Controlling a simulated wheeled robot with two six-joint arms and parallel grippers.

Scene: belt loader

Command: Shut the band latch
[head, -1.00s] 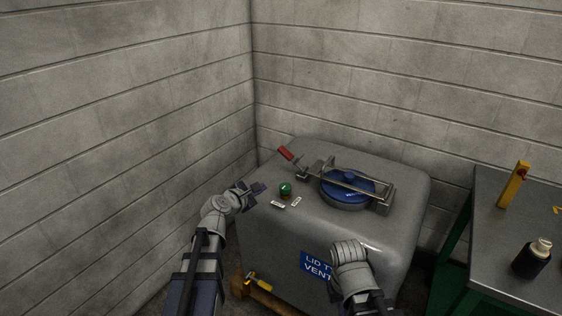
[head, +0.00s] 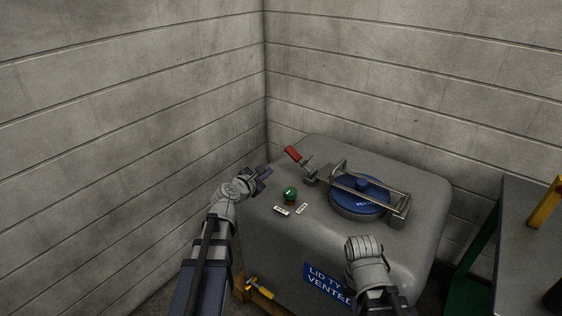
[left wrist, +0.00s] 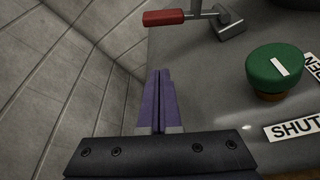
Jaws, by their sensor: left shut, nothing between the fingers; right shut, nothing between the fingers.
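The band latch has a red handle (head: 292,153) that sticks up and out to the left of its metal bracket (head: 313,174). The red handle (left wrist: 164,17) also shows at the top of the left wrist view. A metal band frame (head: 372,186) spans the blue lid (head: 359,200) on the grey tank (head: 420,218). My left gripper (head: 264,172) is shut and empty at the tank's left edge, apart from the handle. Its closed fingers (left wrist: 160,90) point toward the handle's left side. My right arm is in front of the tank; its fingers are hidden in the head view.
A green knob (head: 289,193) stands on the tank near my left gripper, with small white labels (head: 281,210) beside it. Block walls (head: 130,120) close in at left and behind. A workbench (head: 525,220) stands at the right.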

